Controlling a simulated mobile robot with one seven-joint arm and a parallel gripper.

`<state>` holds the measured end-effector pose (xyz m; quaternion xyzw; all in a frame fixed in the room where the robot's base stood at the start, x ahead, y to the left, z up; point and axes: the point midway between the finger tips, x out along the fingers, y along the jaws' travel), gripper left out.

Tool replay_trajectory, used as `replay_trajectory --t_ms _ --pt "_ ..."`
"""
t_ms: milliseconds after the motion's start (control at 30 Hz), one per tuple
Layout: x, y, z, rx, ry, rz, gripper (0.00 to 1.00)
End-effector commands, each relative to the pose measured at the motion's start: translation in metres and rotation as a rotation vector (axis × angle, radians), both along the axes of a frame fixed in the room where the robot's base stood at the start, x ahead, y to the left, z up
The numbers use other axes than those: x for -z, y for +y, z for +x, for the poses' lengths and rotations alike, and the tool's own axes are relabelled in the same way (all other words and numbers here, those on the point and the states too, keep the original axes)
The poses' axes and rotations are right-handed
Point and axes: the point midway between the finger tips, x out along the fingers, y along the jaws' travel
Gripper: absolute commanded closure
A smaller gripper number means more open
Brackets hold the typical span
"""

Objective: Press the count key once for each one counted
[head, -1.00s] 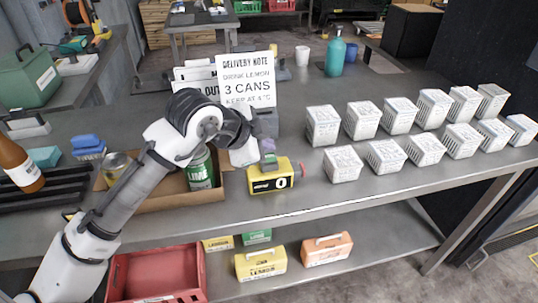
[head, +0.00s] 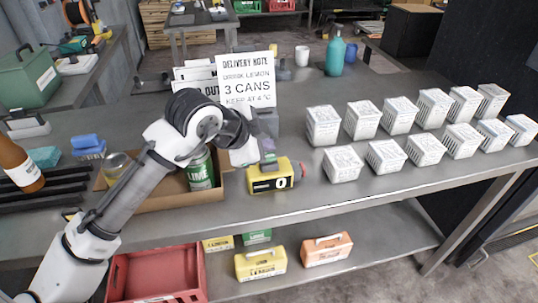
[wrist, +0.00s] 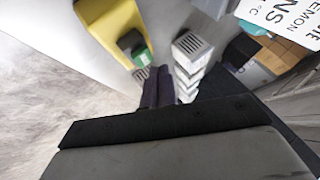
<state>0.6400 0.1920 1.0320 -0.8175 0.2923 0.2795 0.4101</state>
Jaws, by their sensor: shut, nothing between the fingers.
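The yellow counter (head: 262,180) stands on the bench with its display reading 0 and a small red knob on its right side. Its green key (wrist: 142,57) shows on top in the wrist view, beside a dark part. My gripper (head: 268,147) is shut and empty, with its fingertips just above the counter's top. The fingers also show in the wrist view (wrist: 159,86), close to the green key; I cannot tell whether they touch it. The delivery note (head: 247,80) behind reads drink lemon, 3 cans, keep at 4 °C.
A cardboard tray (head: 180,203) left of the counter holds a green lime can (head: 201,170) and another can (head: 117,166), partly behind my arm. Several white cartons (head: 342,164) stand in rows at right. A red crate (head: 155,273) sits below.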

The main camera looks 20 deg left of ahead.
Motion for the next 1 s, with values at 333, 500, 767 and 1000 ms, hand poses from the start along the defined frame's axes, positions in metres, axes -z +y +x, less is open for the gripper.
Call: replay_trajectory --t_ms 333,500,767,1000 --pt "0.009 0.000 0.000 0.001 0.000 -0.001 1.00" --pt "0.008 0.000 0.000 0.000 0.000 0.000 1.00" --pt "0.010 0.000 0.000 0.000 0.000 0.000 1.00" --pt "0.013 0.000 0.000 0.000 0.000 0.000 1.00"
